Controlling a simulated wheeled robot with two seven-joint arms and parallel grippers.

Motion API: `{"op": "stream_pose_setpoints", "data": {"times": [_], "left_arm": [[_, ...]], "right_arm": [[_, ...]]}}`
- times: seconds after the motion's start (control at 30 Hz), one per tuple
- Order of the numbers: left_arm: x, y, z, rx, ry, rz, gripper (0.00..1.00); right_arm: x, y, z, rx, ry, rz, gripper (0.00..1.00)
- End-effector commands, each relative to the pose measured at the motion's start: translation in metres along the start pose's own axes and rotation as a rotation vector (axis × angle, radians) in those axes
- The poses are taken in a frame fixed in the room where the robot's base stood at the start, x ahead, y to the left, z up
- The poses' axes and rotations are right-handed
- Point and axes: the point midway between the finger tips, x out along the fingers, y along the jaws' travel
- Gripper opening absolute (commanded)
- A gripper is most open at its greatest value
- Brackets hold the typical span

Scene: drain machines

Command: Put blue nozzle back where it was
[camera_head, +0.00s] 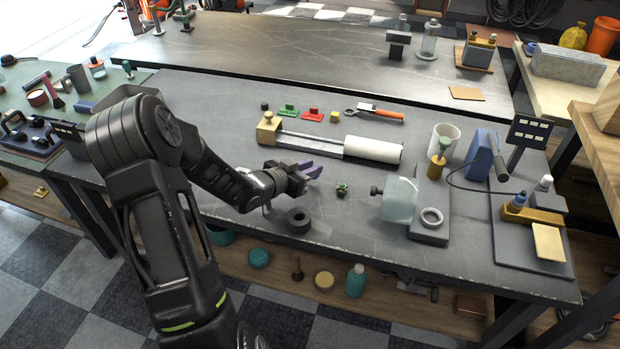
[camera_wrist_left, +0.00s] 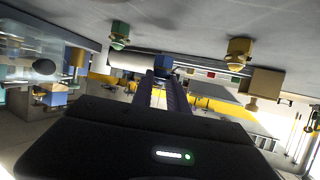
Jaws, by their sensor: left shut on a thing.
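My left gripper (camera_head: 312,170) is low over the near part of the workbench, its violet fingers pointing right. A blue-topped piece that looks like a nozzle (camera_head: 519,200) stands on a brass block at the right of the bench. A small green-topped piece (camera_head: 342,188) stands on the bench right of the fingers and also shows in the upside-down wrist view (camera_wrist_left: 120,35). My right gripper is not in view.
A black ring (camera_head: 299,220) lies below the left gripper. A white roll (camera_head: 373,149) on a long fixture lies beyond it. A machine with a pale cylinder (camera_head: 400,199) and a blue machine (camera_head: 480,152) stand to the right. The bench between gripper and pale cylinder is mostly clear.

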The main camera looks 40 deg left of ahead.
Motion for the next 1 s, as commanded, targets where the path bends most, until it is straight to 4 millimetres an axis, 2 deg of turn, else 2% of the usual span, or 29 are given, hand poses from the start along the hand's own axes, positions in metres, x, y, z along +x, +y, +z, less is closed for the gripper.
{"op": "stream_pose_setpoints", "data": {"times": [0.3,0.67,0.7,0.93,1.0], "left_arm": [[0.014,0.000,0.034,-0.002,-0.001,0.000,0.00],[0.015,0.000,0.037,-0.001,0.000,0.000,0.00],[0.015,0.000,0.037,-0.001,0.000,0.000,0.21],[0.015,0.000,0.036,-0.001,0.000,0.000,0.40],[0.015,0.000,0.036,-0.001,0.000,0.000,0.41]], "right_arm": [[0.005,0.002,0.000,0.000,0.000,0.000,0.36],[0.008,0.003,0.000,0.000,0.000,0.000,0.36],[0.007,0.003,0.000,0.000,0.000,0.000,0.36],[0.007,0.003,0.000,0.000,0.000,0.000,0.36],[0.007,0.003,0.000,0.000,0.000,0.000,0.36]]}}
